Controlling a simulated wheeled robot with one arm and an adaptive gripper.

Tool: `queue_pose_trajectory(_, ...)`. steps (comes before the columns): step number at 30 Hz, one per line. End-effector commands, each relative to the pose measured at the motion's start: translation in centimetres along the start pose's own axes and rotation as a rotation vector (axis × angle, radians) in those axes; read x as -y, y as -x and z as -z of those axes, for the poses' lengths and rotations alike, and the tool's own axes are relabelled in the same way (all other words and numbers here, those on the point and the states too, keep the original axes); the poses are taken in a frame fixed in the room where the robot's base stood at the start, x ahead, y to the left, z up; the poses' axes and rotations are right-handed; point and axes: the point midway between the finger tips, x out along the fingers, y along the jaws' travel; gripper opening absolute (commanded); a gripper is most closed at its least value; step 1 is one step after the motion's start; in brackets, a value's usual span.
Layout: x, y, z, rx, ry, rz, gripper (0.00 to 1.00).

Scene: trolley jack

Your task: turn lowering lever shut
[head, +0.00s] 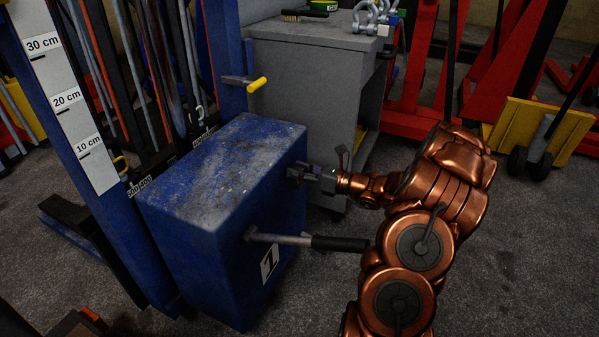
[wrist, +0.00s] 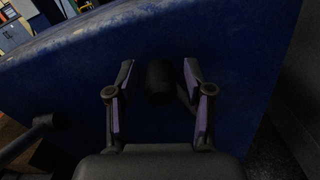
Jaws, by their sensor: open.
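The blue jack housing (head: 215,175) stands at the centre left in the head view. A dark, short, round-ended stub (wrist: 160,82) on its face shows in the wrist view. My gripper (head: 300,173) is at the housing's right face; its fingers (wrist: 158,70) are open, one on each side of the stub, with no clear contact. I cannot tell whether the stub is the lowering lever's end. In the head view, the gripper hides it. A metal lever with a yellow grip (head: 257,84) sticks out above the housing. A lever with a black grip (head: 340,243) sticks out below my gripper.
The black-gripped lever lies close under my arm. A grey cabinet (head: 305,85) with shackles (head: 375,18) on top stands behind the housing. A blue post with a centimetre scale (head: 67,97) is at left. The floor at lower right is clear.

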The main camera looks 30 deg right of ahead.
Motion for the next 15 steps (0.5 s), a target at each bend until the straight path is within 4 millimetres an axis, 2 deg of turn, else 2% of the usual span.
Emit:
queue_pose_trajectory(6, 0.00, 0.00, 0.00, 0.000, 0.000, 0.000, 0.49)
queue_pose_trajectory(15, 0.00, 0.02, 0.02, -0.001, 0.000, 0.000, 0.18)
